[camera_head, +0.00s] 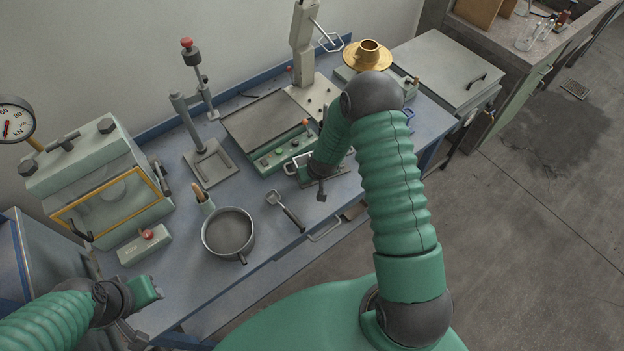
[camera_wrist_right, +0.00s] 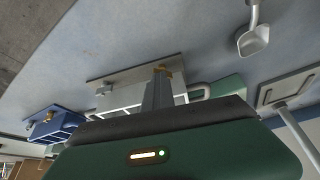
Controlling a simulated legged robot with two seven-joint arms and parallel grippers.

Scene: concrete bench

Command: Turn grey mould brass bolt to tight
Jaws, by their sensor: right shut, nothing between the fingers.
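The grey mould (camera_wrist_right: 125,98) sits on a flat plate on the bench in the right wrist view. Its brass bolt (camera_wrist_right: 163,69) shows at the tip of my right gripper (camera_wrist_right: 160,82), whose fingers are together and empty. I cannot tell whether the tips touch the bolt. In the head view, the mould (camera_head: 338,172) is partly hidden by my right gripper (camera_head: 318,180) and wrist; the bolt cannot be made out there. My left gripper (camera_head: 150,290) is at the lower left, far from the mould; its finger opening is unclear.
A blue mould (camera_wrist_right: 58,127) stands left of the grey one in the wrist view. A scoop (camera_head: 287,210) and a metal pot (camera_head: 228,234) lie left of my right gripper. A green-based machine (camera_head: 268,160) and a brass flanged piece (camera_head: 367,56) stand behind.

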